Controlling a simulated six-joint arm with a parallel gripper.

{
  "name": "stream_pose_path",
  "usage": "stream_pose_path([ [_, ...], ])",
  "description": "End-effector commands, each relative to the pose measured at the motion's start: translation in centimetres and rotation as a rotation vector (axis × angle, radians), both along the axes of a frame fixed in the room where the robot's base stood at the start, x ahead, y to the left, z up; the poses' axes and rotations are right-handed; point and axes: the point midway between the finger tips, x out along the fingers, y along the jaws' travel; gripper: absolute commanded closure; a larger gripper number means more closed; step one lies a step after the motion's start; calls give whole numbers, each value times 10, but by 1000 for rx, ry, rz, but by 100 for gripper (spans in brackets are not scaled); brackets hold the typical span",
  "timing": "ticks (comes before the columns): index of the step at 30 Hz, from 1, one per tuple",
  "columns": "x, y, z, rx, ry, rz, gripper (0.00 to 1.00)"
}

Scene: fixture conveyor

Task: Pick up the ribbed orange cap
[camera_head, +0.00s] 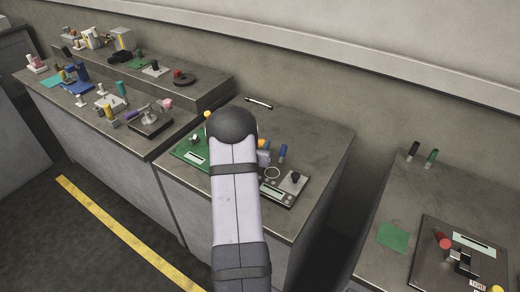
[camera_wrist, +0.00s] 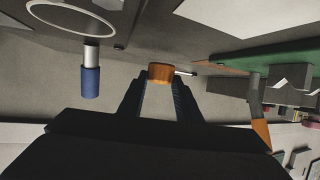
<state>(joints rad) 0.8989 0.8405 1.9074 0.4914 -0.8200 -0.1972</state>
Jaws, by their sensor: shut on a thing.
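The orange cap (camera_wrist: 160,73) is between the fingertips of my gripper (camera_wrist: 160,82) in the wrist view. My gripper is shut on it, one dark finger on each side. The cap's ribs are too small to make out. In the head view my arm hides most of the gripper, and a small orange patch (camera_head: 262,144) shows just right of the arm. I cannot tell how far the cap is from the bench top.
A blue-capped piece (camera_wrist: 90,80) stands nearby, with a ring (camera_wrist: 72,12) beyond it. A green board (camera_head: 190,155) lies left of my arm. A second orange piece (camera_wrist: 261,136) is at the right of the wrist view. A white pen (camera_head: 258,103) lies at the back.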

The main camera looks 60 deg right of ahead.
Motion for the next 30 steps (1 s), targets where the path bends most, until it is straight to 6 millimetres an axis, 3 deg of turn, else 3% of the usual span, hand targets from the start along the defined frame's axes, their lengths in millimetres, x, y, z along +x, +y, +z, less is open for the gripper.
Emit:
stream_pose_path([
  [13, 0, -1, 62, -4, -2, 0, 91],
  [30, 0, 0, 72, 0, 0, 1, 91],
])
